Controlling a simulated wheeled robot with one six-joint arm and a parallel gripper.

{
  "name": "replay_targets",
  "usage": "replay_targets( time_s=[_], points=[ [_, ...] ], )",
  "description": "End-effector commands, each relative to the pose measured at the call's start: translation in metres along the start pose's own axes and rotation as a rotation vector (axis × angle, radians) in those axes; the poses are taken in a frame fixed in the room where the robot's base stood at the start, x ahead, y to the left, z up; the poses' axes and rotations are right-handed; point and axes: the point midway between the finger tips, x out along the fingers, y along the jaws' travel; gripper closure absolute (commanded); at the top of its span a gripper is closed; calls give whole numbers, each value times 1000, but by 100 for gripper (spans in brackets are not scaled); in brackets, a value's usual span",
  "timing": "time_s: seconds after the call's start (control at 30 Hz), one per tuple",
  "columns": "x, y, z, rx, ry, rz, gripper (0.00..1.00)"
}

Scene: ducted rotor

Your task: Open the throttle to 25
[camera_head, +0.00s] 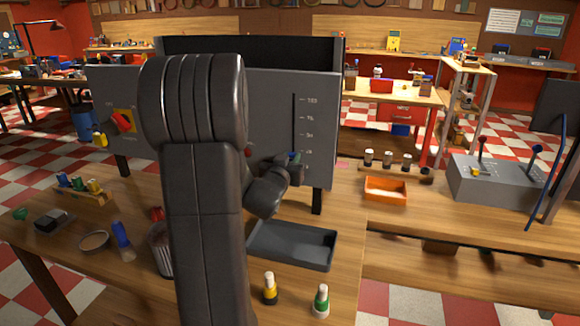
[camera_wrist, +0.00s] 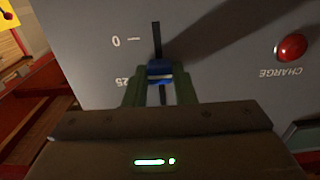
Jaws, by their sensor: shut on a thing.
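The throttle is a vertical slot (camera_head: 294,120) with a printed scale on the grey panel (camera_head: 270,100). The head view shows the marks from 100 at the top down to 25. Its blue knob (camera_wrist: 160,70) sits in the slot between the 0 and 25 labels in the wrist view, nearer 25. The knob (camera_head: 294,157) also shows in the head view, at about the height of the 25 mark. My gripper (camera_wrist: 160,82) is shut on the knob, one finger on each side. In the head view my arm hides much of the panel and part of the gripper.
A red CHARGE button (camera_wrist: 292,47) is beside the throttle on the panel. A red-handled switch on a yellow plate (camera_head: 122,120) is at the panel's left. Below stands a dark tray (camera_head: 290,262). An orange bin (camera_head: 385,195) and a grey lever box (camera_head: 490,182) are to the right.

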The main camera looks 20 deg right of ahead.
Motion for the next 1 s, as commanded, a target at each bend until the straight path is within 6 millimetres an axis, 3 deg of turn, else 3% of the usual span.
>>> replay_targets(
  time_s=[0.03,0.07,0.33,0.37,0.47,0.8,1.0],
  points=[
    [0,0,-16,2,9,0,100],
    [0,0,-19,1,9,0,100],
    [0,0,-16,0,2,1,100],
    [0,0,-16,0,2,1,74],
    [0,0,-16,0,2,0,55],
    [-2,0,-16,0,3,0,55],
    [-26,0,-15,1,3,-2,55]
  ],
)
